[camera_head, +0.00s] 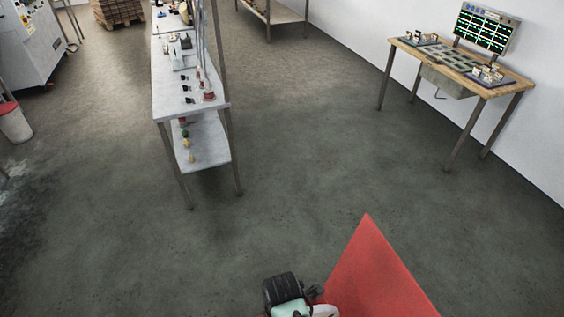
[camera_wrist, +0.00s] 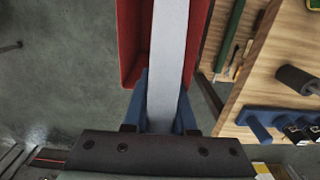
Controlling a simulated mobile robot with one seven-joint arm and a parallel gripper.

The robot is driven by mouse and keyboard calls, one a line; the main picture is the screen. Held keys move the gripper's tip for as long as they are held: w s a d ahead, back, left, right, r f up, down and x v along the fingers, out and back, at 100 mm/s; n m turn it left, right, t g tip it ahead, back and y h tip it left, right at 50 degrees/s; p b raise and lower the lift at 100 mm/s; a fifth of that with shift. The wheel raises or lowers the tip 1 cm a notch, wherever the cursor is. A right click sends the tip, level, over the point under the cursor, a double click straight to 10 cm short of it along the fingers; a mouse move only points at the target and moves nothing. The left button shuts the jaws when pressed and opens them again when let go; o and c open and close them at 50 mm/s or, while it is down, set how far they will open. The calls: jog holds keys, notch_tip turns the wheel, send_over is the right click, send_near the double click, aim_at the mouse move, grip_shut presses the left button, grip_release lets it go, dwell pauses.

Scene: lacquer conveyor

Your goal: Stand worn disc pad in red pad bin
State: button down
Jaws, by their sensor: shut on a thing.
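The worn disc pad (camera_wrist: 172,50) appears edge-on in the wrist view as a long pale grey strip. My gripper (camera_wrist: 162,105) is shut on it, with one blue finger on each side. The red pad bin (camera_wrist: 130,45) lies beyond, with red wall showing on both sides of the strip. I cannot tell whether the pad is inside the bin or above it. In the head view a large red panel (camera_head: 375,275), seemingly the bin, rises at the bottom edge beside my wrist. My fingertips are hidden there.
Right of the bin in the wrist view is a wooden rack (camera_wrist: 260,70) with tools and a blue cylinder (camera_wrist: 265,118). In the head view, a metal bench (camera_head: 190,105) stands ahead and a wooden table (camera_head: 455,75) at right. The floor between is clear.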

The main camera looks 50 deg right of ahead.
jog(key=shift+r+p, duration=0.15)
jog(key=shift+p, duration=0.25)
notch_tip(320, 180, down, 17)
jog(key=b, duration=1.3)
jog(key=c, duration=0.6)
grip_release()
jog(key=shift+c, duration=0.2)
notch_tip(320, 180, up, 13)
jog(key=shift+f+p, duration=0.15)
jog(key=shift+p, duration=0.35)
